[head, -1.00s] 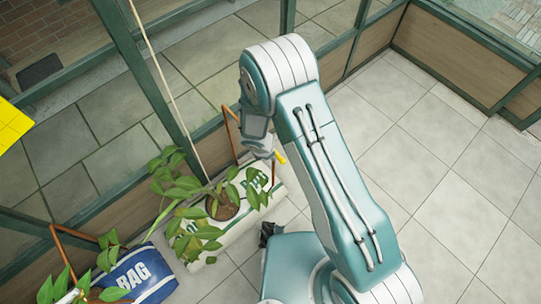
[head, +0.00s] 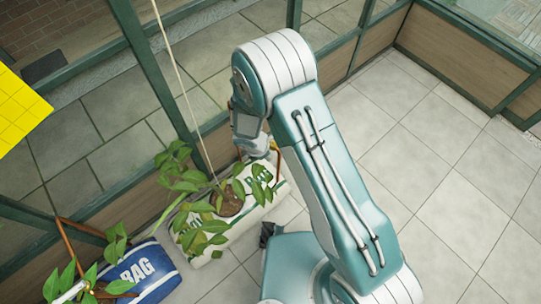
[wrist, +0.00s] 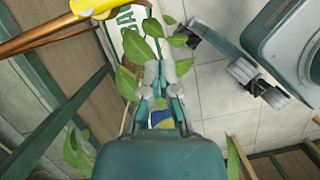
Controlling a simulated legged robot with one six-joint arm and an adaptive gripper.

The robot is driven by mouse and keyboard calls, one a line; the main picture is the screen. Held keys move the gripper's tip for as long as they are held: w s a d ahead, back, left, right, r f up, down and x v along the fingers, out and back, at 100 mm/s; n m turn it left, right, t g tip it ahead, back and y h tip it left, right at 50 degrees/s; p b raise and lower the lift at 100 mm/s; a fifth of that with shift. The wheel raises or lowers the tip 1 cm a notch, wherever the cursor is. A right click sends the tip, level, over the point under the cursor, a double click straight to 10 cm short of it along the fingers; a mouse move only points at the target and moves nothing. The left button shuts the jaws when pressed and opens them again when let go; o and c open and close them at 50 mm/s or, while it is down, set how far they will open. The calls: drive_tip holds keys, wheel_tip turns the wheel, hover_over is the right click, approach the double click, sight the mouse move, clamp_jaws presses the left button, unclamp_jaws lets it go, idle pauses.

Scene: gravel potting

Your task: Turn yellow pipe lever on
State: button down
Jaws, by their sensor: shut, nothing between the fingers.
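The yellow lever (wrist: 92,6) shows at the top left edge of the wrist view, by a copper pipe (wrist: 50,36). Only part of it is in the picture. In the head view, a small yellow-orange piece (head: 275,147) shows beside my wrist; I cannot tell whether it is lever or pipe. My gripper (wrist: 161,70) is shut and empty, with its fingers among green leaves. The lever is ahead and to the left of the fingertips in the wrist view, apart from them. In the head view my gripper (head: 256,147) is partly hidden.
A leafy plant (head: 207,204) grows from a white bag (head: 238,225) close by my gripper. A blue bag (head: 148,272) lies at lower left. A yellow gridded sheet (head: 15,115) hangs at far left. A pale string runs down to the plant. Tiled floor at right is clear.

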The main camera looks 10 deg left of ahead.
drive_tip(key=v, duration=0.8)
drive_tip(key=shift+s+d, duration=0.15)
drive_tip(key=shift+d, duration=0.2)
drive_tip(key=shift+d+r, duration=0.2)
drive_tip(key=shift+d, duration=0.05)
drive_tip(key=d+r+m+t+y, duration=0.1)
drive_tip(key=d+r+m, duration=0.55)
drive_tip(key=r, duration=0.45)
drive_tip(key=d+r+m, duration=0.6)
drive_tip(key=d+r, duration=0.2)
drive_tip(key=r, duration=0.4)
drive_tip(key=s+d+r+m+t+y, duration=0.1)
drive_tip(key=s+d+r+m+t, duration=0.1)
drive_tip(key=s+d+r+m, duration=0.8)
drive_tip(key=s+r+m, duration=0.1)
drive_tip(key=s+m, duration=0.2)
drive_tip(key=shift+r+t+y, duration=0.3)
drive_tip(key=shift+r+y, duration=0.05)
drive_tip(key=shift+y, duration=0.05)
